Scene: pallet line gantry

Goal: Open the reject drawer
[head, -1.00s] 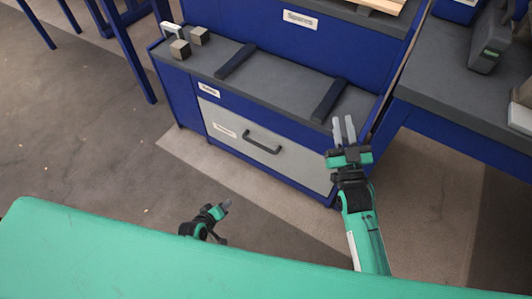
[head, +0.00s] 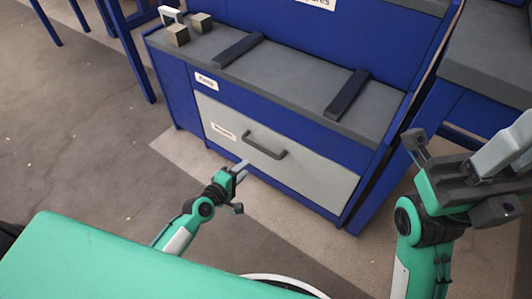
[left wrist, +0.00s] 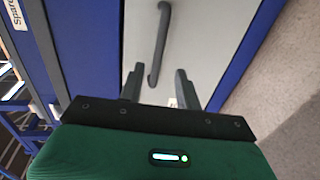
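The drawer (head: 300,165) has a light grey front, set in a blue cabinet, and looks shut. Its small white label (head: 222,131) is too blurred to read. A dark bar handle (head: 264,146) is on the front; it also shows in the left wrist view (left wrist: 161,40). My left gripper (head: 241,187) is open and empty, short of the drawer front, below and left of the handle. In the left wrist view its fingers (left wrist: 160,82) are apart, with one handle end appearing between them. My right gripper (head: 490,160) is close to the camera at the right; its fingertips are unclear.
A grey-topped table (head: 495,60) stands at the right. The floor (head: 110,150) left of the cabinet is clear.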

